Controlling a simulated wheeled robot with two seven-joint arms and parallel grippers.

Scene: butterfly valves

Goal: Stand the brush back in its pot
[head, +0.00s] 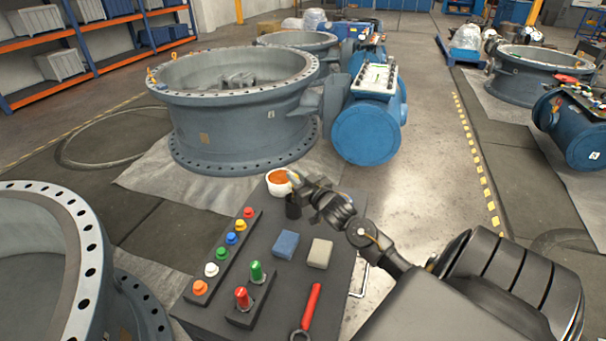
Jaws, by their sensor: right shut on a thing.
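My right gripper (299,184) reaches in from the right over the far end of the dark cart top. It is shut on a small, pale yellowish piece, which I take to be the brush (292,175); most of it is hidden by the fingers. Just below the gripper stands a small dark cylinder that looks like the pot (293,211). Its rim is covered by the gripper, and I cannot tell whether the brush is inside it or above it. My left gripper is not in view.
A row of coloured knobs (222,253), red and green handles (249,296), blue and beige blocks (286,244) and a red-handled wrench (312,300) lie nearer. Large grey valve rings stand around.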

